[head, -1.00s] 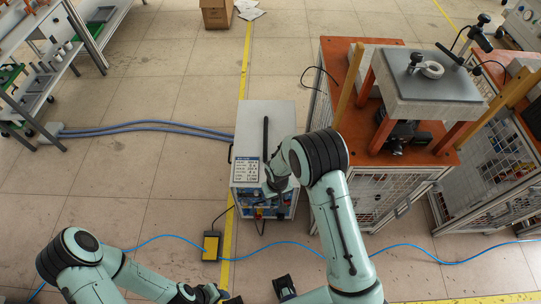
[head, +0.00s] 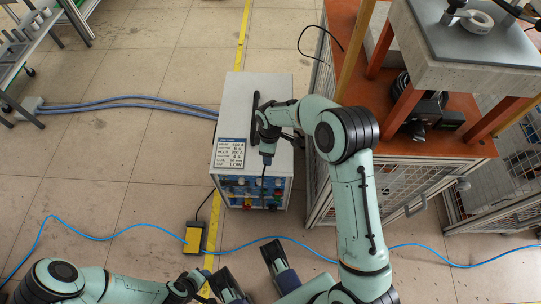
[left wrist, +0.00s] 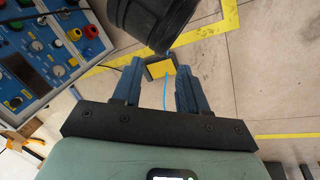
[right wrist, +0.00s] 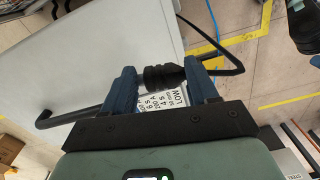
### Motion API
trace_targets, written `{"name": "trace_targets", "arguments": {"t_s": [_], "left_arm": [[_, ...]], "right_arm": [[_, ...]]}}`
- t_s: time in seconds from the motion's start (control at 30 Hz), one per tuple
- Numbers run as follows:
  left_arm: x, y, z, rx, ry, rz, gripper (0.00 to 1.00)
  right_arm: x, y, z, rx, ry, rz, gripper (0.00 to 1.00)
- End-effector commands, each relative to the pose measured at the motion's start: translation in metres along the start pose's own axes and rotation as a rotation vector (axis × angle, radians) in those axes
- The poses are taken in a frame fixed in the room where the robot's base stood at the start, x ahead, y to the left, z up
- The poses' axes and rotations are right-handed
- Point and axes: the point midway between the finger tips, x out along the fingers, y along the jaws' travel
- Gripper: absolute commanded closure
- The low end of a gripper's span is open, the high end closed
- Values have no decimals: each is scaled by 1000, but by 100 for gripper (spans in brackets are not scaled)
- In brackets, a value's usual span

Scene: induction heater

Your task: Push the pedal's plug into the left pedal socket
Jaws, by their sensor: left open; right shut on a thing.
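The heater's sockets are on the blue front panel (head: 255,190) of a grey cabinet; the panel also fills the upper left of the left wrist view (left wrist: 40,50). I cannot tell which socket is the left pedal one. My right gripper (head: 267,150) is over the cabinet's front top edge. It is shut on the black plug (right wrist: 165,76), whose black cable hangs down, clear of the sockets. The yellow pedal (head: 194,238) lies on the floor; the left wrist view shows it beyond the fingers (left wrist: 160,68). My left gripper (head: 250,268) is open and empty in front of the cabinet.
A label (head: 230,152) lies on the cabinet top (head: 232,105) beside a dark handle bar (head: 254,118). A blue cable (head: 130,230) crosses the floor. Floor to the left is mostly clear.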

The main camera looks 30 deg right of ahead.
Motion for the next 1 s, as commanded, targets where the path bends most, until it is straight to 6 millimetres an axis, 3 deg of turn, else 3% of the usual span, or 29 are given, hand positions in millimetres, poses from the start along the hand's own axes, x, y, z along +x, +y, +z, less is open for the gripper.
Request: {"name": "trace_targets", "arguments": {"t_s": [0.03, 0.1, 0.43, 0.77, 1.0], "left_arm": [[16, -4, -5, -2, 14, -1, 57], [24, -6, -10, -2, 30, -1, 57], [31, -8, -21, -4, 62, -2, 57], [46, -14, -41, -9, 117, -7, 57], [63, -30, -29, -25, 75, -32, 57]], "right_arm": [[10, 8, 2, -41, -1, 5, 71], [11, 15, 5, -91, -6, 9, 71], [12, 22, 7, -151, -11, 14, 71], [35, 21, 7, -150, -11, 13, 71], [54, 22, 8, -149, -12, 13, 71]]}}
